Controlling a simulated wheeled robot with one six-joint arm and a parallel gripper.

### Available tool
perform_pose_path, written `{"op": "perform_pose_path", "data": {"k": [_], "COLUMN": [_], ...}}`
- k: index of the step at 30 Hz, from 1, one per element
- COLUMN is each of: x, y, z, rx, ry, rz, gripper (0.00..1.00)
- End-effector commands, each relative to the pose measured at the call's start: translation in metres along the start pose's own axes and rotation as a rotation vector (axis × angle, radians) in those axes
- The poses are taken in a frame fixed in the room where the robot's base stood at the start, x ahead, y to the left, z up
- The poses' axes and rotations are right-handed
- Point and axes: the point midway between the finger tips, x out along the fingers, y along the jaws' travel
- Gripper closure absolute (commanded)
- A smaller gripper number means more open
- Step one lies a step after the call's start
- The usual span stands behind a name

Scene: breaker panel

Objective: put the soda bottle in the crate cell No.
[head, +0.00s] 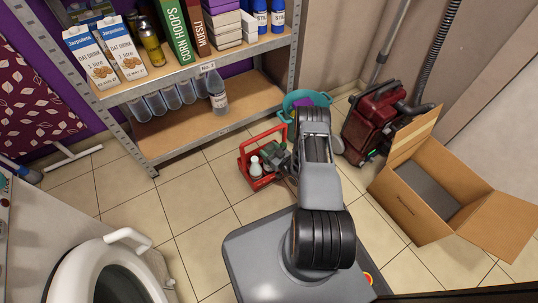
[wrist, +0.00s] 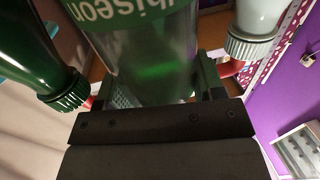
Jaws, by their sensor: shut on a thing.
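The soda bottle (wrist: 150,58), clear with a green label, is between the fingers of my gripper (wrist: 155,88) in the wrist view. My gripper is shut on it. In the head view my gripper (head: 284,165) is at the right side of the red crate (head: 246,168), low near the floor, partly hidden by my arm. The crate holds white bottles (head: 256,167) and something dark green. The wrist view shows a green bottle (wrist: 35,50) on the left and a white-capped bottle (wrist: 252,40) on the right. The crate's cells and the held bottle's base are hidden.
Tiles left of the crate are clear.

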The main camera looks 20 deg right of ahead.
Motion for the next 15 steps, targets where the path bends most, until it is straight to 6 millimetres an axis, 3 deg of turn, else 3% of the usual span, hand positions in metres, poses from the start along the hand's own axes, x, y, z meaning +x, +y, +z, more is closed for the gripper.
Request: {"op": "perform_pose_path", "data": {"k": [6, 15], "x": [-0.001, -0.001], "y": [0.003, 0.006], "z": [0.033, 0.033], "rx": [0.0, 0.001], "ry": [0.0, 0.0], "rz": [0.007, 0.013], "gripper": [0.68, 0.68]}}
